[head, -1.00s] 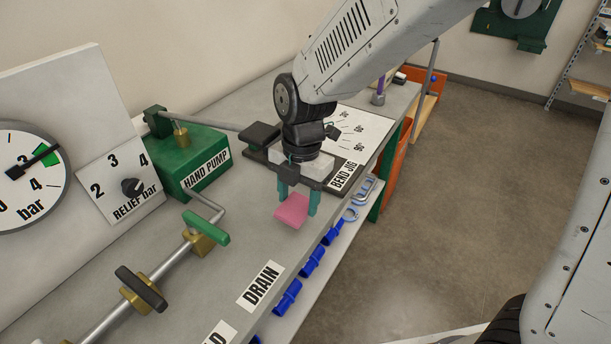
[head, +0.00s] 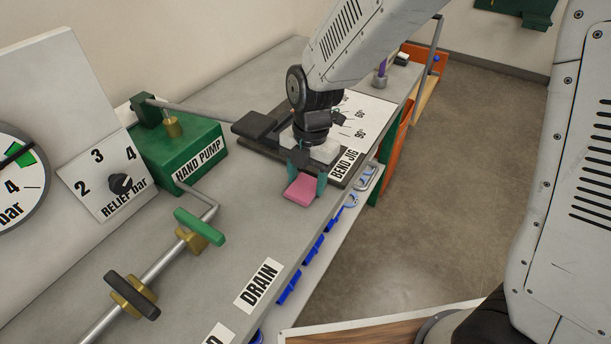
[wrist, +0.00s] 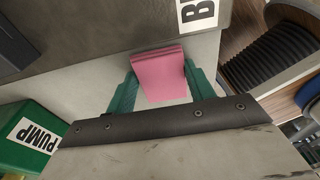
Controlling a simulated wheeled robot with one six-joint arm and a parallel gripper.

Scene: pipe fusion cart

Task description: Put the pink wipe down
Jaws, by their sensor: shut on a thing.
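The pink wipe (head: 301,190) is a flat folded pad at the front edge of the grey cart top (head: 215,262), just in front of the bend jig (head: 338,168). My gripper (head: 306,184) points down with its green fingers on either side of the wipe and is shut on it. In the wrist view the pink wipe (wrist: 161,75) sits between the two green fingers (wrist: 160,90). I cannot tell whether its underside touches the cart top.
The green hand pump (head: 180,150) stands left of my gripper. A pipe with a green-handled valve (head: 199,227) runs along the top. Blue fittings (head: 314,248) lie on a lower shelf. The cart top by the DRAIN label (head: 259,284) is clear.

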